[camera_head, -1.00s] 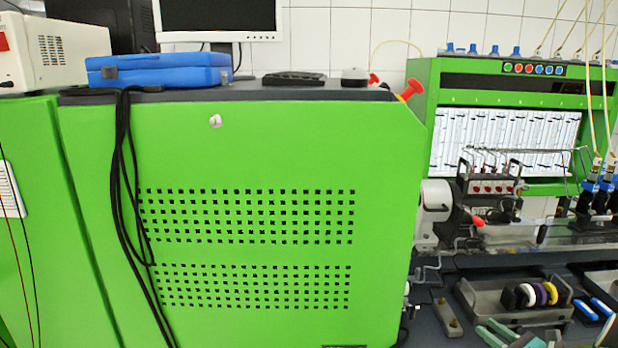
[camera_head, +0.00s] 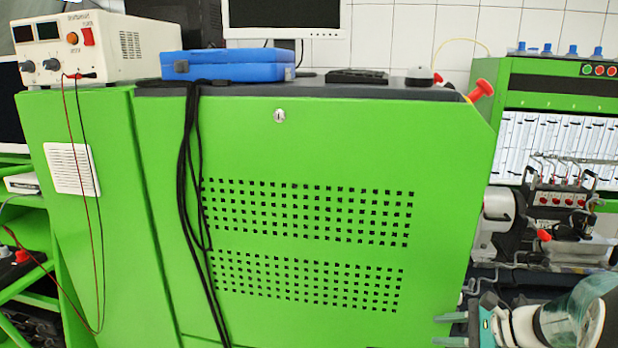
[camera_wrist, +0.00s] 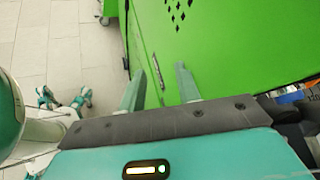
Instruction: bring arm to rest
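My gripper (camera_head: 452,330) shows at the lower right of the head view, in front of the green machine's lower right part. Its two teal fingers point left. In the wrist view my gripper (camera_wrist: 158,88) has its two fingers apart with nothing between them. It is open and empty. Part of my arm, with a teal and white link, shows at the lower right corner of the head view. The rest of the arm is out of the picture.
The large green cabinet (camera_head: 300,150) with perforated panels fills the middle. A blue case (camera_head: 225,65) and a monitor (camera_head: 285,15) stand on top. A power supply (camera_head: 105,45) is at the left. Black cables (camera_head: 190,200) hang down the front.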

